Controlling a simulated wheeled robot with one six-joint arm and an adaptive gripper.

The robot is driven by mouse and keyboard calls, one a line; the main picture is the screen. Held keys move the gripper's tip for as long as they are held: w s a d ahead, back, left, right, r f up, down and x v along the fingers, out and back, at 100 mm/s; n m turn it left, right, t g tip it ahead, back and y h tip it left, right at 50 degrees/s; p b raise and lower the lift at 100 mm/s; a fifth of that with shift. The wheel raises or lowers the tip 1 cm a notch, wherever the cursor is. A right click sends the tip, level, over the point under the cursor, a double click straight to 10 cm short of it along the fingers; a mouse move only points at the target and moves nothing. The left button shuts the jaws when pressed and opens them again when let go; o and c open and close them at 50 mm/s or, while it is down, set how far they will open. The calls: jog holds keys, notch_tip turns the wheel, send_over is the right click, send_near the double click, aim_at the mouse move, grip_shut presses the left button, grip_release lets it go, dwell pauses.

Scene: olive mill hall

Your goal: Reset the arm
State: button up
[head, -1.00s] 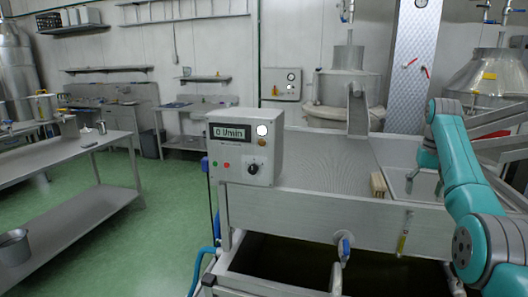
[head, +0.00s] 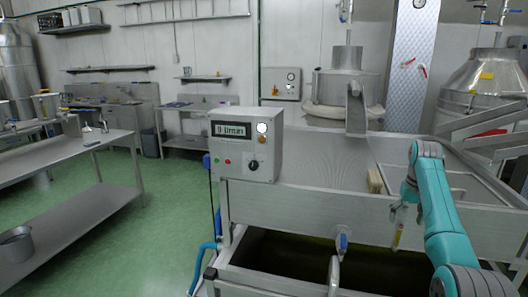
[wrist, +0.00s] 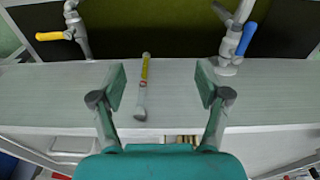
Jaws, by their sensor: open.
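My arm (head: 436,200) reaches in from the lower right of the head view, bent at a teal elbow over the steel washing tank (head: 300,205). A slim fitting with a yellow label (wrist: 145,70) lies on the tank's front wall beyond the fingers, in line with the gap. I cannot tell how far it is from them.
A control box (head: 246,145) stands on the tank's left end. A blue-handled valve (head: 342,243) is on the front; the wrist view shows a yellow-handled valve (wrist: 54,36) too. A wooden block (head: 375,180) sits on the tank. A steel table (head: 70,155) stands left; green floor between is clear.

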jog(key=s+a+f+t, duration=0.15)
jog(key=a+f, duration=0.25)
jog(key=f, duration=1)
jog(key=s+a+f+t, duration=0.1)
jog(key=s+a+f, duration=0.2)
jog(key=f, duration=1.1)
jog(key=s+a+f+n+t+h, duration=0.1)
jog(key=s+a+f+t, duration=0.1)
jog(key=s+a+f, duration=0.55)
jog(key=s+a+f+t, duration=0.2)
jog(key=s+a+f, duration=0.1)
jog(key=s+f, duration=0.8)
jog(key=s+a+r+n+t, duration=0.1)
jog(key=s+a+r+t, duration=0.15)
jog(key=s, duration=1.05)
jog(key=s+a+r+t, duration=0.1)
jog(key=s+a+r, duration=0.25)
jog(key=s, duration=0.85)
jog(key=s+a+r+t, duration=0.1)
jog(key=s+r, duration=0.8)
jog(key=r, duration=0.3)
jog(key=s+a+r+t+y, duration=0.1)
jog(key=s+a+r+t, duration=0.1)
jog(key=s+r, duration=0.8)
notch_tip(320, 180, up, 2)
jog(key=shift+r+n+t, duration=0.2)
jog(key=shift+n+t, duration=0.1)
jog(key=shift+n, duration=0.1)
jog(key=shift+a, duration=0.1)
